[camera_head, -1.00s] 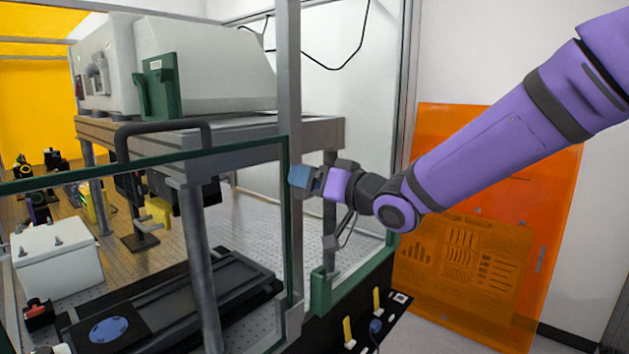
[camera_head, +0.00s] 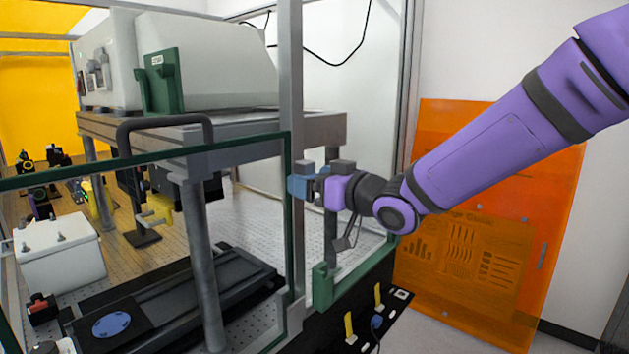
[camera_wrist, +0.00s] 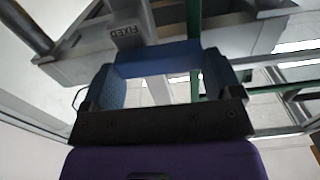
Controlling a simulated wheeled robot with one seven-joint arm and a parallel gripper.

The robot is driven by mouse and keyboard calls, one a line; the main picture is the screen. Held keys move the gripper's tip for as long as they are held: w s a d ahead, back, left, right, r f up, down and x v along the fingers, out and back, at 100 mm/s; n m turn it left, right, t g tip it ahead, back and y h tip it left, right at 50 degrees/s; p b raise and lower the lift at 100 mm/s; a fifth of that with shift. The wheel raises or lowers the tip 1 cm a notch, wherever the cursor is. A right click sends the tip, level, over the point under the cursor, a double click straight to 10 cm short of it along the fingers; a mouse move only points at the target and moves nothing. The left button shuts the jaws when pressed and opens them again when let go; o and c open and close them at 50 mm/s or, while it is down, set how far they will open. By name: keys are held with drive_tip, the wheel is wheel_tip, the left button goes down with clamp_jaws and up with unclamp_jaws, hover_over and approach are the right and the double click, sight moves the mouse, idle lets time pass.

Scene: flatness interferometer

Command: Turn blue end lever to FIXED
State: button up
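My gripper (camera_wrist: 160,85) shows in the wrist view with its two blue textured fingers well apart. A smooth blue bar (camera_wrist: 157,59), which looks like the blue end lever, crosses the far end of the gap between them. I cannot tell whether the fingers touch it. A grey FIXED label (camera_wrist: 126,32) is just beyond the bar, upside down in this view. In the head view my gripper (camera_head: 303,186) is beside the upright post, below the raised bench's right end. The lever cannot be told apart from the blue fingers there.
A grey upright post (camera_head: 289,80) stands close to my gripper. The raised bench (camera_head: 240,133) carries a white instrument (camera_head: 205,65). A green-edged glass panel (camera_head: 240,150) is at the left. An orange sheet (camera_head: 490,170) leans behind my arm.

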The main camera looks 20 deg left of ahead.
drive_tip(key=shift+o, duration=0.9)
drive_tip(key=shift+d, duration=0.15)
drive_tip(key=v, duration=1)
drive_tip(key=shift+s+d, duration=0.15)
drive_tip(key=shift+d, duration=0.1)
